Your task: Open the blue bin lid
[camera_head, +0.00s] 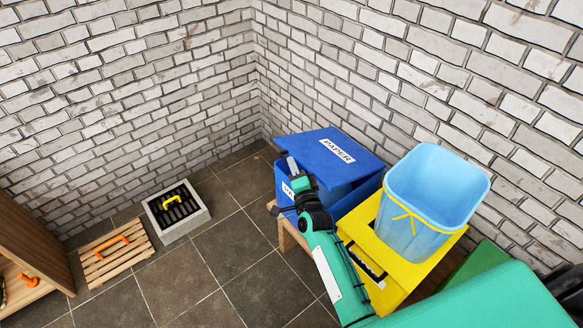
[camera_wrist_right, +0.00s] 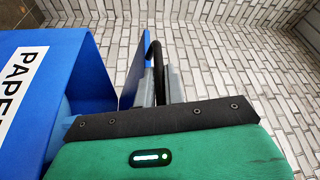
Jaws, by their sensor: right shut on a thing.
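The blue bin (camera_head: 284,188) stands by the back wall. Its blue lid (camera_head: 310,150), with a white PAPER label, is tilted up, with a gap over the bin on the side near my arm. My right gripper (camera_head: 289,164) is at the lid's left edge in the head view. In the wrist view its fingers (camera_wrist_right: 160,85) are shut on a black curved handle (camera_wrist_right: 153,58), beside a blue panel. The handle's joint to the lid is hard to see. My left gripper is not in view.
A yellow bin (camera_head: 442,262) stands right of the blue bin, with a light blue bucket (camera_head: 412,232) on it. A grey drain box (camera_head: 187,225) and a wooden slatted rack (camera_head: 137,263) are on the floor at left. Brick walls (camera_head: 340,60) close off the corner. The middle floor tiles are clear.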

